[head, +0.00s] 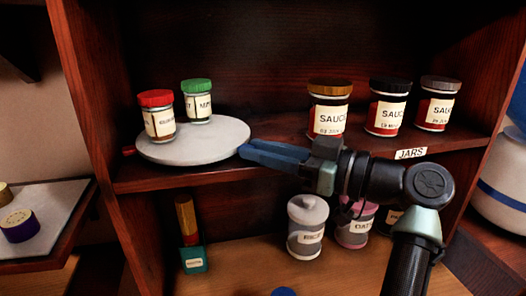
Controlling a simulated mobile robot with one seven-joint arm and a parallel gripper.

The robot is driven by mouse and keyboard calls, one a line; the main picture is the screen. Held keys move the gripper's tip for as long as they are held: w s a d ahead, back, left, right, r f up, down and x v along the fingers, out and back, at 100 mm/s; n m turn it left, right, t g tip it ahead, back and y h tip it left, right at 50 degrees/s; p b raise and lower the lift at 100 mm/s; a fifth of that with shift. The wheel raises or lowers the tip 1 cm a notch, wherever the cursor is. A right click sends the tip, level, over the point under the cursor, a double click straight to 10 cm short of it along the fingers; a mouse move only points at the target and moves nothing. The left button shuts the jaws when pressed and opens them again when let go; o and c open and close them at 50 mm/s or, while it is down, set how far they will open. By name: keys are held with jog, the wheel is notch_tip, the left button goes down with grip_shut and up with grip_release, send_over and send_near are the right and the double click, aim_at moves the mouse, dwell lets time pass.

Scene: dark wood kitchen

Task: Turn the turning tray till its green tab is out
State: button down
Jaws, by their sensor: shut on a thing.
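The turning tray (200,151) is a round light grey disc on the upper shelf at the left. A small red tab (128,151) sticks out at its left rim. No green tab shows. A jar with a red lid (158,120) and a jar with a green lid (197,106) stand upright on the tray. My gripper (246,150), with blue fingers, reaches in from the right and is shut on the tray at its right rim. The fingers hide what exactly lies between them.
Several sauce jars (328,112) stand on the same shelf to the right, behind my gripper and arm. The shelf's left side wall (97,100) stands close to the tray.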

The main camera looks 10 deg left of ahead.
jog(key=c, duration=0.7)
grip_release()
jog(key=b+v, duration=0.1)
jog(key=v, duration=1.2)
jog(key=shift+o, duration=0.2)
